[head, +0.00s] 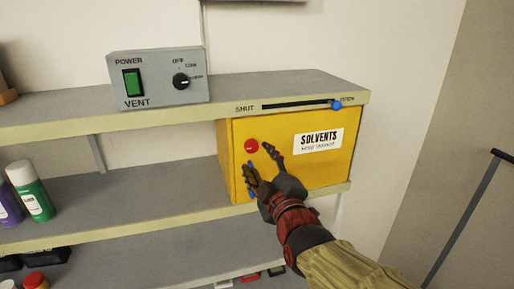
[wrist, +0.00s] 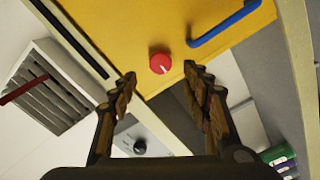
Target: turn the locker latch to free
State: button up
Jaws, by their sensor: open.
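The yellow locker (head: 232,150), labelled SOLVENTS, stands on the middle shelf with its door closed. Its latch is a round red knob (head: 251,146) at the door's upper left; it also shows in the wrist view (wrist: 160,63). A small white mark shows on the knob. A blue bar handle (wrist: 224,24) is on the door; my fingers partly cover it in the head view. My gripper (head: 258,161) is open and empty in front of the door. In the wrist view, the knob lies beyond and between the fingertips (wrist: 160,76), apparently without contact.
A grey VENT box (head: 158,92) with a green switch and dial stands on the top shelf. Bottles (head: 38,200) stand at left. The middle shelf beside the locker is clear.

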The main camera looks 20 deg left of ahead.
aim_at(252, 148)
jog(key=p+x, duration=0.2)
jog(key=x, duration=0.4)
jog(key=shift+w+a, duration=0.2)
jog(key=shift+w, duration=0.05)
jog(key=shift+c, duration=0.2)
jog(key=c, duration=1.1)
